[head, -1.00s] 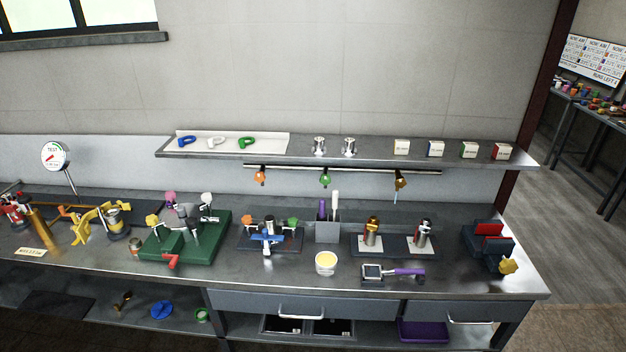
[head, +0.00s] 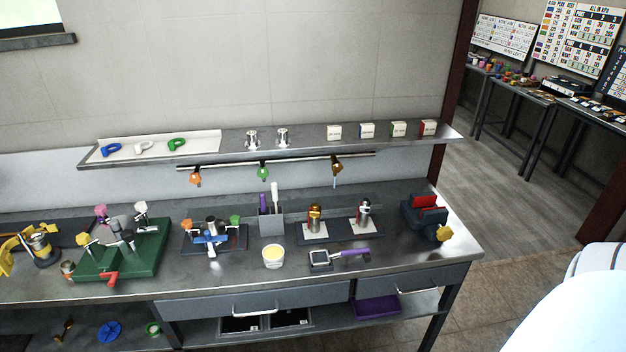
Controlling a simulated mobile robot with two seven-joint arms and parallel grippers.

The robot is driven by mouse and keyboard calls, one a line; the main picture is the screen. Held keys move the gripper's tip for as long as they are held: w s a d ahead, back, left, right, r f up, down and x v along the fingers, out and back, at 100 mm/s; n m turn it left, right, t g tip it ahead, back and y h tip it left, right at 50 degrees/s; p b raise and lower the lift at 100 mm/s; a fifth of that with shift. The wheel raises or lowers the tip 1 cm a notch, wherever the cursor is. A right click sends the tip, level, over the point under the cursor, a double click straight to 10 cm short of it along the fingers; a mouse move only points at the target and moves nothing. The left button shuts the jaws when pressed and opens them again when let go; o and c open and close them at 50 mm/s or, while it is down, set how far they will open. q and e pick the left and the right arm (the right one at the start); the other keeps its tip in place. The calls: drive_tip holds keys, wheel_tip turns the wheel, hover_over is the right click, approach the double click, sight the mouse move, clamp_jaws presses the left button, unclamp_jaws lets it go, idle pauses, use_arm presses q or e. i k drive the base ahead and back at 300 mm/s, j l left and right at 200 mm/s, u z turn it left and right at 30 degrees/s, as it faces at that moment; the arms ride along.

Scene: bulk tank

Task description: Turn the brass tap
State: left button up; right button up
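Under the wall shelf, a short rail carries a row of small hanging taps. The one at the right end is a brass-brown tap (head: 336,165), with a thin pale bluish piece or stream below it; I cannot tell which. An orange tap (head: 195,178) hangs at the left end and a green tap (head: 263,172) in the middle. A brass-coloured cylinder (head: 315,217) stands on a white plate on the bench below. Neither gripper shows. A smooth white shape at the lower right appears to be part of my own body.
The steel bench (head: 400,262) holds a green fixture (head: 150,250), a cup with yellow contents (head: 274,257), a purple-handled tool (head: 350,253) and a dark vise-like block with red (head: 425,205). The shelf (head: 300,140) overhangs the bench. Open floor lies to the right.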

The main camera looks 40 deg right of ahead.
sight(338, 167)
drive_tip(key=z, duration=1.4)
